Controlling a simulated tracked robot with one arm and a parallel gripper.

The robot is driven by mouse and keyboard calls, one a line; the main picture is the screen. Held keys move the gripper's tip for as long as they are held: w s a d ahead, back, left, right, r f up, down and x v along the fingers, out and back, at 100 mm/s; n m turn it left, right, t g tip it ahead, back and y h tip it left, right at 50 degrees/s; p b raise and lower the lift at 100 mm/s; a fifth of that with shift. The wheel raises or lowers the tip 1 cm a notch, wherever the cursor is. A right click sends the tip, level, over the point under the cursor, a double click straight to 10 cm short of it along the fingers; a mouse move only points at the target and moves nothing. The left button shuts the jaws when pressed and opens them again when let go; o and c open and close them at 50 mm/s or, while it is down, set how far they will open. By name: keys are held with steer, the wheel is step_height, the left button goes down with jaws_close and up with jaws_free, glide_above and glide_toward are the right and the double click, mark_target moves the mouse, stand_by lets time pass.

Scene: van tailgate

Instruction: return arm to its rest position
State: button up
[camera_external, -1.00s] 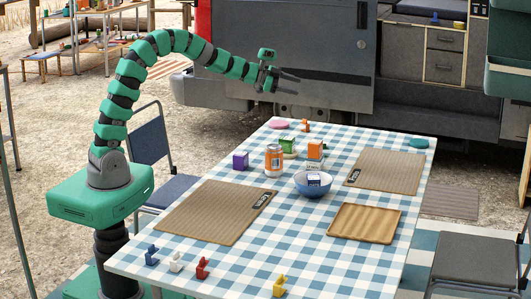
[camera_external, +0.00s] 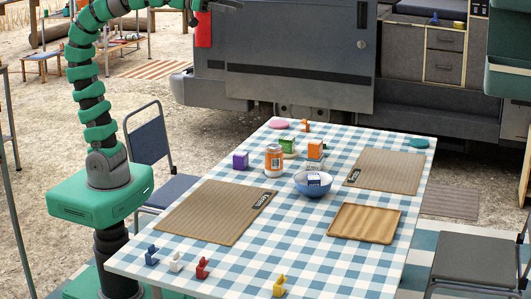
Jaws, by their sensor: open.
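My green segmented arm (camera_external: 82,75) rises from its base at the left, and its upper part is cut off by the top edge. My gripper (camera_external: 213,9) shows at the top edge, high above the ground and in front of the van's red part. It is open, nothing shows between its fingers, and it is well away from the table. Part of it is out of frame.
A folding chair (camera_external: 160,150) stands beside my base. The van tailgate (camera_external: 290,55) is behind.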

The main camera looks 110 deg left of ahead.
steer(key=s+d, duration=0.1)
steer(key=s+d+h, duration=0.1)
steer(key=d, duration=0.1)
steer(key=s+d+h, duration=0.1)
steer(key=shift+d+r+m, duration=0.35)
steer(key=shift+d+m, duration=0.05)
